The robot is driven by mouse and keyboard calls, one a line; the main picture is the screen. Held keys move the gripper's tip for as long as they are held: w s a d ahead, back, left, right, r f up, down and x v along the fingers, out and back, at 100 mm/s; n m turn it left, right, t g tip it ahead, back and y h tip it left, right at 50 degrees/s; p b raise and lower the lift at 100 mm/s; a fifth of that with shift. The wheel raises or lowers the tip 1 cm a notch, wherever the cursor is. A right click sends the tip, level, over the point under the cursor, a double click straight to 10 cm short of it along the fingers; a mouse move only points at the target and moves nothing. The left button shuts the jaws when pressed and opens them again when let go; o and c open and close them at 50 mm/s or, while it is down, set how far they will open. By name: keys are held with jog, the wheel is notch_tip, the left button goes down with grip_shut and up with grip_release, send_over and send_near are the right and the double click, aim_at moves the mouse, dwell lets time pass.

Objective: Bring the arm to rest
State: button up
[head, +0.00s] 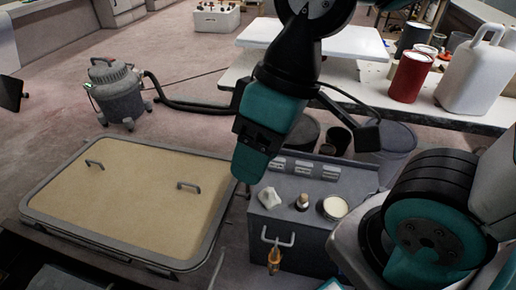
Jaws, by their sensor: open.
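My gripper (250,168) shows in the head view at the end of my black and teal arm, which hangs down from the top middle. It points down and is held in the air, left of and above the grey box (262,222) as seen here. It is open, and I see nothing held in it. The gap between its fingers is hard to make out from this angle.
A tan hatch panel (135,195) with two handles lies at the left. Small items and a round tin (333,208) sit on the grey box. A white table (350,85) holds a red can (411,76) and a white jug (475,75). A vacuum (117,92) stands behind on clear floor.

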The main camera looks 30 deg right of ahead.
jog(key=shift+r, duration=0.1)
notch_tip(320, 180, up, 14)
jog(key=p, duration=1.4)
